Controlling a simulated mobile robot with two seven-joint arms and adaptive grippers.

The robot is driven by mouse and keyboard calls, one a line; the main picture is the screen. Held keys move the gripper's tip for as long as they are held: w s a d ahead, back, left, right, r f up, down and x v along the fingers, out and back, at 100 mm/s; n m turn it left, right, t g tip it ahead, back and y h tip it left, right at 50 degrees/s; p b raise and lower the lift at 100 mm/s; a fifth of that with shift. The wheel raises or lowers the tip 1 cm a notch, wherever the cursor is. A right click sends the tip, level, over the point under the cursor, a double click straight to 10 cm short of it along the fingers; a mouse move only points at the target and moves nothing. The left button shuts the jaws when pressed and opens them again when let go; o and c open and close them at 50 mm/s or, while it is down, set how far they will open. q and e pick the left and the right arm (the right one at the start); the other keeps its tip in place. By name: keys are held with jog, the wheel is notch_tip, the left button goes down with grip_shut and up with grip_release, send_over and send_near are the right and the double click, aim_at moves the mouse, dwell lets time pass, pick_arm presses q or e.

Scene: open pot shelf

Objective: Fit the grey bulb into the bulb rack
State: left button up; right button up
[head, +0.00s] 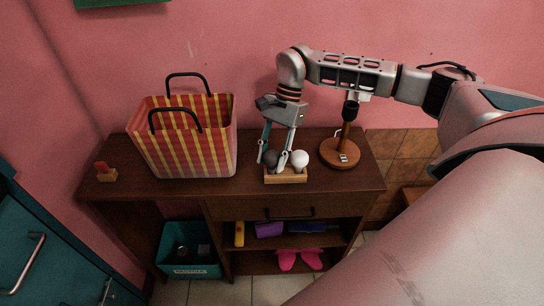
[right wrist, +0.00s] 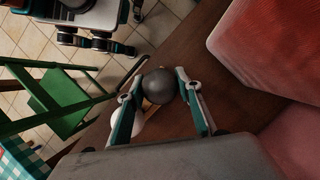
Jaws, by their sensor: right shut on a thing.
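The grey bulb (head: 271,158) is dark and round. It sits between the fingers of my right gripper (head: 273,157), which is shut on it. In the right wrist view the grey bulb (right wrist: 158,86) fills the gap between the fingertips. The bulb rack (head: 286,178) is a small light-wood block on the cabinet top, directly below the gripper. A white bulb (head: 299,159) stands upright at its right side. The grey bulb is over the rack's left side; its lower end is hidden, so I cannot tell whether it is seated. My left gripper is not in view.
A striped bag (head: 185,145) stands left of the rack on the cabinet top (head: 250,190). A lamp with a round wooden base (head: 340,154) stands close on the right. A small red-topped object (head: 105,173) is far left. A green chair (right wrist: 60,105) shows in the wrist view.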

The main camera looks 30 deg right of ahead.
jog(key=shift+f, duration=0.3)
dwell(0.4)
jog(key=o, duration=0.9)
jog(key=v, duration=1.2)
jog(key=shift+s+a, duration=0.1)
